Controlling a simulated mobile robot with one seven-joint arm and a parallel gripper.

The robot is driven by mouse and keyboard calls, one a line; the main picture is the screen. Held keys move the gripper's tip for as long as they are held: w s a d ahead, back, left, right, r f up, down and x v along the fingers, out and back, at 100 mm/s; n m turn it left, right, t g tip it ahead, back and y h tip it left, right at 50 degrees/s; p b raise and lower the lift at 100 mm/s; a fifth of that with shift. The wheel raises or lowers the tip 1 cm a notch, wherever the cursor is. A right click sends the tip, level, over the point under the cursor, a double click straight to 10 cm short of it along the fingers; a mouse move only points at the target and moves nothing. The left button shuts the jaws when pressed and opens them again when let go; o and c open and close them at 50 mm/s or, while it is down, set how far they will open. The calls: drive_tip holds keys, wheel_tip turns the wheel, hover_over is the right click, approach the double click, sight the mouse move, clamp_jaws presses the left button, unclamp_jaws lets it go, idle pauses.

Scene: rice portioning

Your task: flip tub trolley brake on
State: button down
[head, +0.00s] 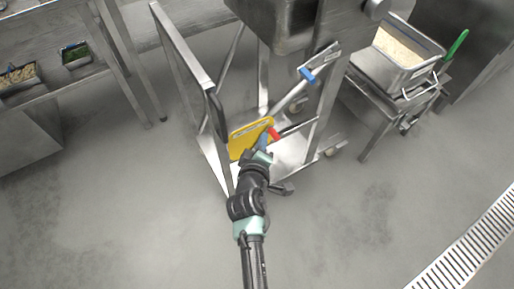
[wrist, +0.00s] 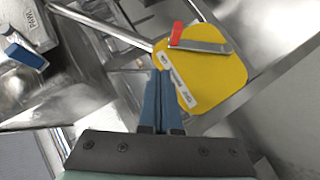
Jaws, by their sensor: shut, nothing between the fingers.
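The tub trolley (head: 209,85) is a steel frame carrying a deep steel tub (head: 280,35). A yellow plate (head: 240,141) is mounted low on it and fills the upper right of the wrist view (wrist: 222,75). A grey brake lever with a red end (head: 274,134) crosses the plate; it also shows in the wrist view (wrist: 205,46). A white label (wrist: 180,88) lies on the plate below it; its words are too small to read. My gripper (head: 262,142) is shut and empty, its blue fingertips (wrist: 161,76) close to the label's left side. Whether they touch the plate is unclear.
A chute with a blue handle (head: 307,73) hangs below the tub. A steel container of rice (head: 416,75) with a green-handled tool stands on a low stand at right. A steel shelf (head: 50,92) with food trays is at left. Open floor lies in front; a drain grate (head: 470,240) is lower right.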

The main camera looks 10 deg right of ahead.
drive_tip(key=v, duration=0.2)
drive_tip(key=p+v, duration=0.1)
drive_tip(key=v, duration=0.2)
drive_tip(key=shift+s+d+r, duration=0.1)
drive_tip(key=shift+s+r, duration=0.05)
drive_tip(key=shift+r, duration=0.35)
